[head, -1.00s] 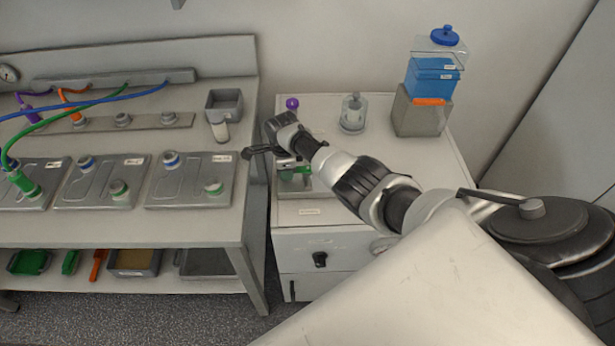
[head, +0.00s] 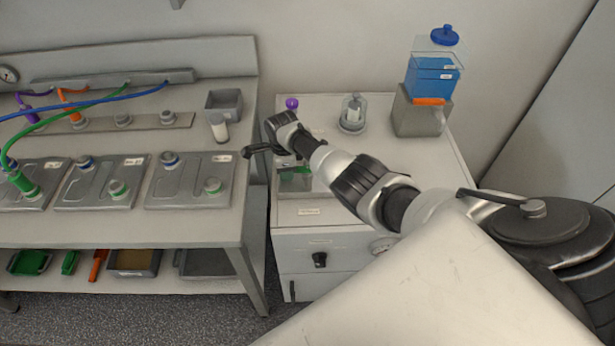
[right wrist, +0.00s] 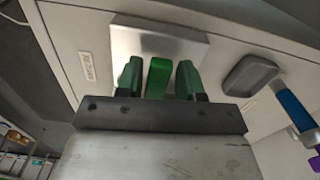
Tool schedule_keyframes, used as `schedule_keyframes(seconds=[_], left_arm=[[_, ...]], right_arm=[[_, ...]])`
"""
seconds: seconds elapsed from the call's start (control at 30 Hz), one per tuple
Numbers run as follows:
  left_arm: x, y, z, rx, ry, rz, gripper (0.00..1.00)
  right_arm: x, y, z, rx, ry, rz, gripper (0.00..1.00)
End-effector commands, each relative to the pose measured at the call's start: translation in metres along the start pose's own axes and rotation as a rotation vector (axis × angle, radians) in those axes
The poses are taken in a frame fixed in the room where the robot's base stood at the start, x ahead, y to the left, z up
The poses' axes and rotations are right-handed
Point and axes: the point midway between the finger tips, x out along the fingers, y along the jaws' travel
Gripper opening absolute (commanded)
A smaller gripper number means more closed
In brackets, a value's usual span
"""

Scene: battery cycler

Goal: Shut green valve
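The green valve's handle (right wrist: 157,77) stands out from a bright metal plate (right wrist: 160,42) in the right wrist view. My right gripper (right wrist: 159,66) has one finger on each side of this handle, with a visible gap on both sides, so it is open around it. In the head view my right gripper (head: 266,151) is over the left edge of the white cabinet, and green parts (head: 295,179) show just below it. The wrist hides part of the valve area there. My left gripper is not in view.
A blue valve handle (right wrist: 293,108) and a purple one (right wrist: 317,160) are to the right in the wrist view. On the white cabinet (head: 420,165) stand a clear jar (head: 353,113) and a blue-filled container (head: 433,78). The workbench (head: 215,232) is close on the left.

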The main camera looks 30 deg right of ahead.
Motion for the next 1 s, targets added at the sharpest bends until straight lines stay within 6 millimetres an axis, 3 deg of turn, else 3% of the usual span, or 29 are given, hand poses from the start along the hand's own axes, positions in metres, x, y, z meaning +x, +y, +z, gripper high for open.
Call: schedule_keyframes(seconds=[0.17,0.73,1.0], left_arm=[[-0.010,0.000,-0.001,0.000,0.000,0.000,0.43],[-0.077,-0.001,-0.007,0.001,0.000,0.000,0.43],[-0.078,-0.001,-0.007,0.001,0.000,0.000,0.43]], right_arm=[[-0.010,0.000,0.000,0.000,0.000,0.001,0.37],[-0.078,-0.003,-0.001,0.000,0.001,0.001,0.37],[-0.079,-0.004,-0.001,0.000,0.001,0.002,0.37]])
